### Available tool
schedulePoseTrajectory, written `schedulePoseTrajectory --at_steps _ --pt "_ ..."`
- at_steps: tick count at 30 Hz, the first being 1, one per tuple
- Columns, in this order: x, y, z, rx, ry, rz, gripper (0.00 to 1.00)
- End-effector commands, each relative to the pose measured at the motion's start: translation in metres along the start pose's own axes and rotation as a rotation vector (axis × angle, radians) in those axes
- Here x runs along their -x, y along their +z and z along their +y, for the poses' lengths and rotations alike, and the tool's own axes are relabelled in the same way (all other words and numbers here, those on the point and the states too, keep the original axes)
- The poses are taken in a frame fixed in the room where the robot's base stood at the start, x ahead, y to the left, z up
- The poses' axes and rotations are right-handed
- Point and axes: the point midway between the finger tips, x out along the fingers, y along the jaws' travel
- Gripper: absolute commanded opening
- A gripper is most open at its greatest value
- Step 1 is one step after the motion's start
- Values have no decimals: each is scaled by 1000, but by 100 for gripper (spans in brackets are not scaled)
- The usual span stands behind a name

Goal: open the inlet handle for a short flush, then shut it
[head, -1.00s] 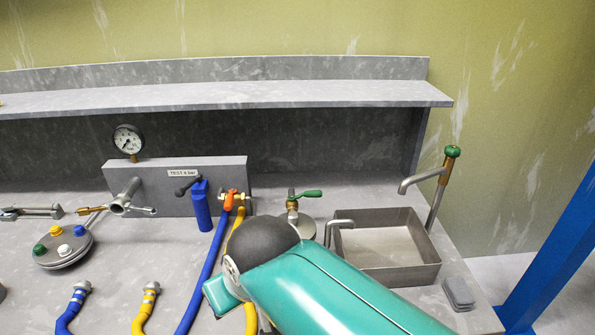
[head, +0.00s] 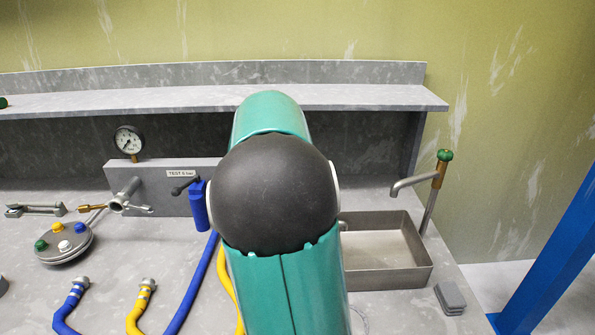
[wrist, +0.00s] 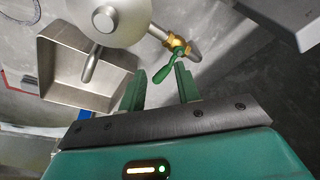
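The inlet handle (wrist: 166,67) is a green lever on a brass valve (wrist: 177,45) in the wrist view. Beside the valve is a pale round body (wrist: 108,18) with a short metal spout (wrist: 92,65) over the sink. My gripper (wrist: 158,86) is open, with two green fingers pointing toward the lever. The lever's free end appears between the fingertips, with gaps on both sides; I cannot tell whether it is at their depth. In the head view my arm hides the handle and the gripper.
A gauge (head: 128,140), a blue hose (head: 205,280) and a round lidded part (head: 65,257) are to the left. A grey shelf (head: 180,98) runs along the back.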

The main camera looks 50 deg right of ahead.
Motion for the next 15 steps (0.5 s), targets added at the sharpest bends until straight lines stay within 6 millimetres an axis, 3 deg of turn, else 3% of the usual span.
schedulePoseTrajectory --at_steps 1,3,6,15 --pt "-10 -21 2 -63 37 22 33" --pt "-18 -41 6 -135 71 47 33" --pt "-25 -60 9 -199 102 71 33" --pt "-44 -68 13 -227 116 81 33"
